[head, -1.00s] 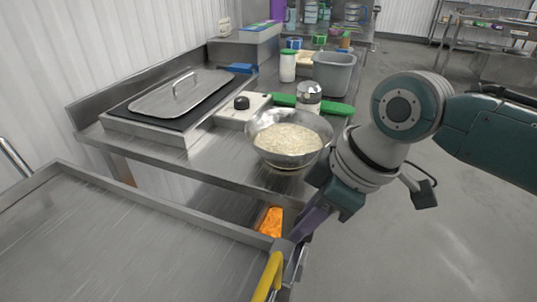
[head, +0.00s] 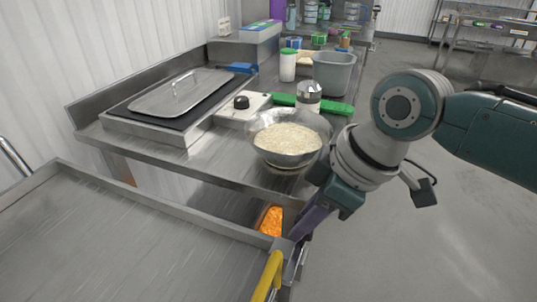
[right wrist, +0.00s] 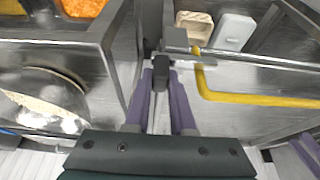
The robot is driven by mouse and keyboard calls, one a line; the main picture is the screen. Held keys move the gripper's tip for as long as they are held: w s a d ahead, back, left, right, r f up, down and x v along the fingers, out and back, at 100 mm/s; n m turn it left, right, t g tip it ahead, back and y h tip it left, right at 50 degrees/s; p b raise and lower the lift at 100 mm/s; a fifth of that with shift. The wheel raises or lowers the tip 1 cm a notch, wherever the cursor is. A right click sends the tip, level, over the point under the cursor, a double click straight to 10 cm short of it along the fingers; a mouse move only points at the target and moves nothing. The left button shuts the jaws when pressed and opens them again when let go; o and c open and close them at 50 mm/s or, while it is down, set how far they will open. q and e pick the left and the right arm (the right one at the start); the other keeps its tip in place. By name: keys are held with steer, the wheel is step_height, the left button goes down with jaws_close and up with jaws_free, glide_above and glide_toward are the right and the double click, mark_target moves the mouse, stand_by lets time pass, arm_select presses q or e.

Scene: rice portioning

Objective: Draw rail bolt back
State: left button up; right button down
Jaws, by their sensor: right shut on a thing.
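My right gripper (right wrist: 161,72), with purple fingers, is shut on the dark knob of the rail bolt (right wrist: 162,64). The bolt sits by a grey metal block at the corner of a steel cart, close to a yellow bar (right wrist: 260,98). In the head view my right gripper (head: 298,238) reaches down at the cart's near right corner, beside the yellow bar (head: 268,275); the bolt is hidden there. How far the bolt is drawn cannot be told. A purple part at the right wrist view's lower right edge may be my left gripper (right wrist: 305,152), mostly cut off.
The steel cart top (head: 120,245) is empty. An orange-filled container (head: 270,220) sits below. Open floor lies right.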

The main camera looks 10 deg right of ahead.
steer(key=w+d+b, duration=0.1)
steer(key=w, duration=0.1)
steer(key=shift+w+d+b, duration=0.3)
steer(key=shift+d+b, duration=0.05)
steer(key=shift+d, duration=0.05)
steer(key=c, duration=0.8)
jaws_free()
steer(key=shift+o, duration=0.2)
steer(key=p+v, duration=0.1)
steer(key=v, duration=0.9)
steer(key=shift+p, duration=0.4)
steer(key=shift+f, duration=0.1)
